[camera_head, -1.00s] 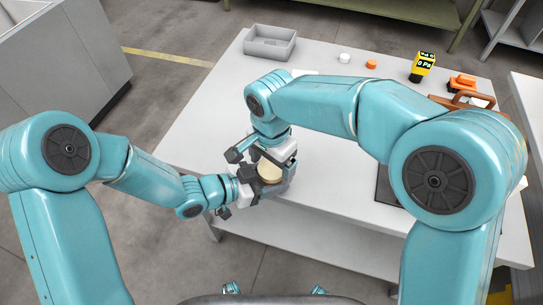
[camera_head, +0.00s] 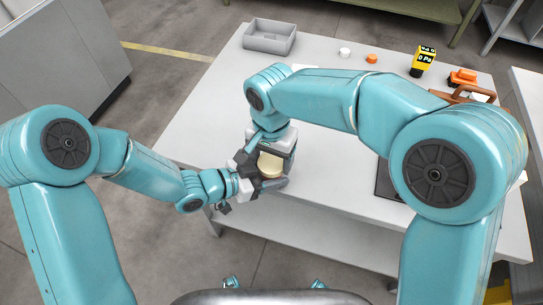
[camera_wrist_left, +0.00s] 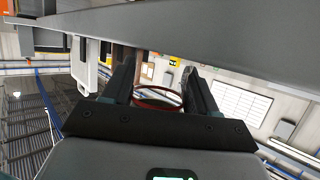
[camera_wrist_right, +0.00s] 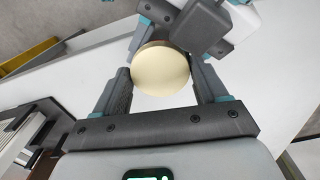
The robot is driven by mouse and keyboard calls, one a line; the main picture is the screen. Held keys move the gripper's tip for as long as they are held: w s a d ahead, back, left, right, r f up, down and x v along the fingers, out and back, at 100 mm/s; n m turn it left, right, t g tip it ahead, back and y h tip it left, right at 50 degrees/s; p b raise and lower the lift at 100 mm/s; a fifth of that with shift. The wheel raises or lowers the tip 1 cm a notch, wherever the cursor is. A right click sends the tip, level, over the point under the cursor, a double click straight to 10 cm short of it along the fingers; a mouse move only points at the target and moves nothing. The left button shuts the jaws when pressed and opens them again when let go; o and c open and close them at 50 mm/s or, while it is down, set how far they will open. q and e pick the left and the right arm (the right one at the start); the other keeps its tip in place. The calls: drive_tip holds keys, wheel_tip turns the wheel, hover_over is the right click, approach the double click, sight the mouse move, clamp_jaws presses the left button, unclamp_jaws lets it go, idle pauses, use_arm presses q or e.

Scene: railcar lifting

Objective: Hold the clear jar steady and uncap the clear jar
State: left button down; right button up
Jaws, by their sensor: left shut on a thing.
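The clear jar stands near the table's front edge; its round cream lid (camera_head: 270,165) shows in the head view, and the glass is mostly hidden by my grippers. My left gripper (camera_head: 262,187) is shut on the jar from the left side. In the left wrist view the fingers stand on both sides of the clear jar with a reddish ring (camera_wrist_left: 158,98). My right gripper (camera_head: 262,160) is above and around the lid.
A grey bin (camera_head: 270,37), a white cap (camera_head: 345,52), an orange cap (camera_head: 371,58) and a yellow meter (camera_head: 423,61) stand along the table's back. A brown toolbox (camera_head: 468,94) and a dark flat panel (camera_head: 388,183) are at the right. The table's middle left is clear.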

drive_tip(key=shift+o, duration=1.1)
drive_tip(key=shift+r, duration=2.3)
drive_tip(key=shift+c, duration=0.4)
wheel_tip(320, 180, up, 3)
drive_tip(key=m, duration=0.2)
drive_tip(key=shift+f+m, duration=0.1)
drive_tip(key=shift+m, duration=0.2)
drive_tip(key=shift+s+m, duration=0.1)
drive_tip(key=shift+m, duration=0.2)
wheel_tip(320, 180, down, 7)
drive_tip(key=shift+f, duration=0.2)
